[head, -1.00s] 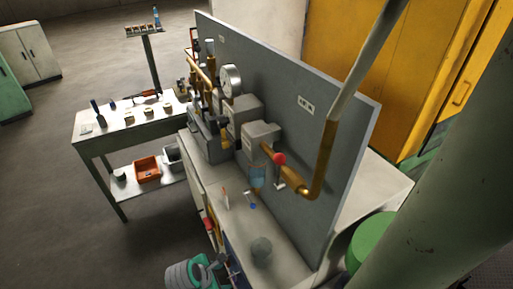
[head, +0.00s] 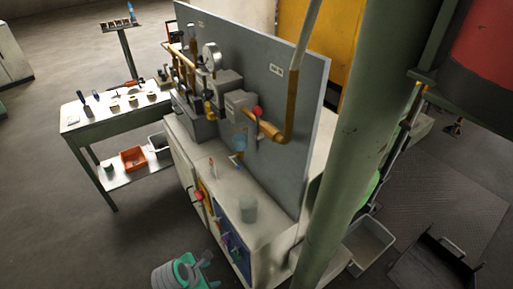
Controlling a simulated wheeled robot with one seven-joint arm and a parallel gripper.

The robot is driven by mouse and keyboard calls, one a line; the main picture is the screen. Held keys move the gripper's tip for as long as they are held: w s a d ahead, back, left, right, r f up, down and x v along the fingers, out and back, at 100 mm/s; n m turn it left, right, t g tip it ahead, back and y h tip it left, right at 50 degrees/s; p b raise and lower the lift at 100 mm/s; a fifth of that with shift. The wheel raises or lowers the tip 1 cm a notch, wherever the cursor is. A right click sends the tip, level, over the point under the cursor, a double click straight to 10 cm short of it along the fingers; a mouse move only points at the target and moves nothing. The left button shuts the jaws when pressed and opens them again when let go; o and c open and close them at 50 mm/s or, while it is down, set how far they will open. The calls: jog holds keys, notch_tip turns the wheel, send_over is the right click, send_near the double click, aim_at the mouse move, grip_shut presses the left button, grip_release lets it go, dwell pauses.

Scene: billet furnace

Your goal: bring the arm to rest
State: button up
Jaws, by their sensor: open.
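My gripper does not show in the head view, and I cannot tell my arm's pose from it. The grey upright panel (head: 285,120) stands on a pale bench cabinet (head: 180,150). A round gauge (head: 212,57), copper pipework (head: 291,105) and a red ball-ended lever (head: 257,112) are fitted along the panel.
A scuffed green post (head: 350,150) rises close on the right. A side table (head: 85,122) with an orange bin (head: 133,158) stands at left. A grey and teal ringed object (head: 182,274) is at the bottom edge. Open floor lies at left (head: 50,220).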

jog(key=s+d+f+m+t+y, duration=0.3)
jog(key=s+d+f+m+t, duration=0.2)
jog(key=s+d+m, duration=0.55)
jog(key=s+d+r+m+t, duration=0.2)
jog(key=s+r+m+t, duration=0.1)
jog(key=s+r+m, duration=0.4)
jog(key=s+d+r+m+t, duration=0.3)
jog(key=s+r+m, duration=0.4)
jog(key=r, duration=0.5)
jog(key=shift+s+d+h, duration=0.25)
jog(key=shift+s+h, duration=0.05)
jog(key=shift+s, duration=0.2)
